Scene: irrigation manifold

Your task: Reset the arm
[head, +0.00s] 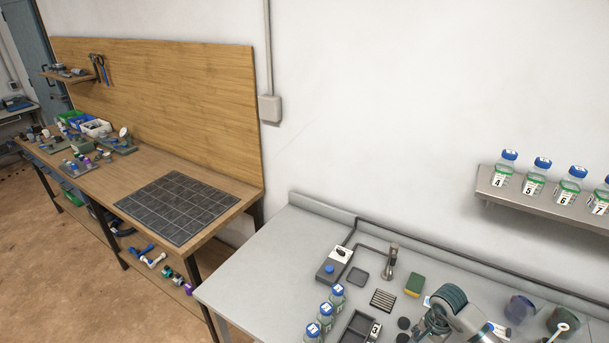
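Neither of my grippers shows clearly in the head view, and no fingertips can be made out. A rounded grey piece with a ridged blue-grey part (452,303) stands at the bottom edge, right of centre, over the grey bench (265,262). I cannot tell whether it is part of my own arm or a device on the bench. The lower part of it is cut off by the picture's edge.
Several blue-capped bottles (326,316) stand near the bench's front. More numbered bottles (534,178) stand on a wall shelf (490,196). A wooden workbench (130,190) with a dark mat (178,206) stands left.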

